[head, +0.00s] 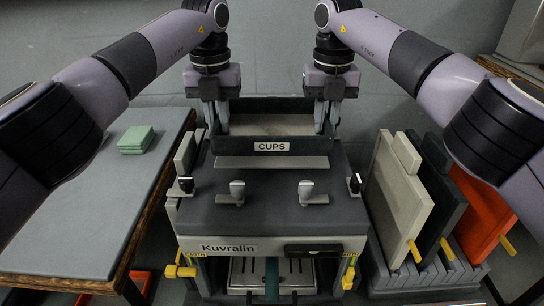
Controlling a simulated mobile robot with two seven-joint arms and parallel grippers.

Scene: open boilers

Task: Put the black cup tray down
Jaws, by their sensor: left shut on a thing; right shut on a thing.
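The black cup tray (272,103) has dark walls, a pale floor and a front plate marked "CUPS". It is level at the back of the grey "Kuvralin" machine (265,215). My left gripper (218,125) is shut on the tray's left end, and my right gripper (327,125) is shut on its right end. Both point down. I cannot tell whether the tray's underside touches the machine, as its front wall and the ledge (272,162) hide it.
Two pale knobs (237,190) stand on the machine's dark top. On the right, a slotted rack (415,280) holds beige, black and orange panels upright. On the left, a mostly clear table (75,225) carries a green folded stack (136,139).

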